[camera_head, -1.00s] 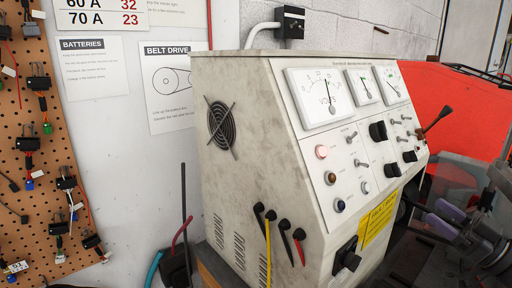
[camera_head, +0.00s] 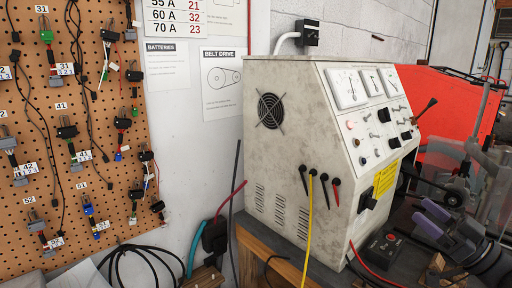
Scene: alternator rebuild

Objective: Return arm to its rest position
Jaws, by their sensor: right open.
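My right gripper (camera_head: 428,215) is at the lower right in the head view, its arm coming in from the right edge. Its two purple fingers are apart, with nothing visible between them. It is in front of and to the right of the grey test bench (camera_head: 270,165), near a small black box (camera_head: 383,250) on the worktop. I cannot tell the exact gap to the machinery behind it. My left gripper is not in view.
The test bench has dials, knobs and a lever on its sloped panel. A pegboard (camera_head: 75,195) with several hanging connectors fills the left. Yellow and red cables run down near the bench. Dark machinery and a red panel (camera_head: 440,95) are at the right.

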